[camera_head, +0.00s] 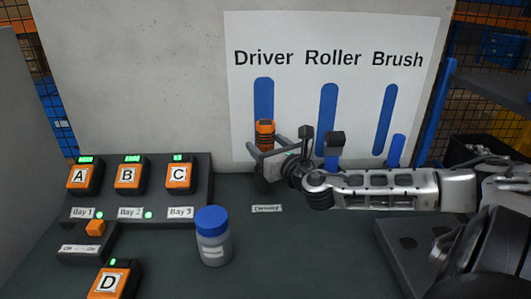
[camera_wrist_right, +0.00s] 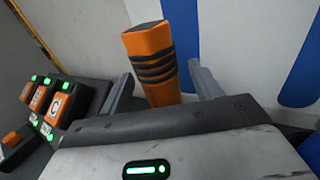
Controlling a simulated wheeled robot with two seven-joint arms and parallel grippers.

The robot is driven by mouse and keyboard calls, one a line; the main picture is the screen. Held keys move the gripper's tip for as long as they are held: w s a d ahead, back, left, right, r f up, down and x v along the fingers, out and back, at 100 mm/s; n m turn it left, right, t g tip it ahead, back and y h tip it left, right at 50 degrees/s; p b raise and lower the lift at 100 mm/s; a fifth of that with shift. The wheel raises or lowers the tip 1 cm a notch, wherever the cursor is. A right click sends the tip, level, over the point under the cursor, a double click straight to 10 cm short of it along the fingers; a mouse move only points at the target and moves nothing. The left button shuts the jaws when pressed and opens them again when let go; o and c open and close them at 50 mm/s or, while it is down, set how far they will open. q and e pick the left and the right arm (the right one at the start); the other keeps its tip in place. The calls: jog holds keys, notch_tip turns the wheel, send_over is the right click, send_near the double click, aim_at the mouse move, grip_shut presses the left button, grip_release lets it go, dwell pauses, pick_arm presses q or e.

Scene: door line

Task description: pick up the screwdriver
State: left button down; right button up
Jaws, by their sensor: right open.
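The screwdriver (camera_head: 265,133) has an orange handle with black bands. It stands upright in front of the blue silhouette under "Driver" on the white board (camera_head: 290,33). My right gripper (camera_head: 276,150) reaches in from the right, open, with its fingers around the handle's height. In the right wrist view the screwdriver (camera_wrist_right: 151,60) shows between the two spread fingers of my right gripper (camera_wrist_right: 162,82), with space on both sides. The lower part of the screwdriver is hidden behind the gripper. My left gripper is not in view.
Battery packs marked A (camera_head: 83,176), B (camera_head: 130,175) and C (camera_head: 178,175) sit in a dark dock at left, with D (camera_head: 112,281) in front. A blue-capped jar (camera_head: 213,240) stands on the bench. A blue handle (camera_head: 396,150) is under "Brush".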

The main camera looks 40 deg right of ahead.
jog(key=shift+w+d, duration=0.1)
jog(key=shift+w, duration=0.55)
jog(key=c, duration=1)
jog(key=shift+r, duration=0.15)
grip_shut()
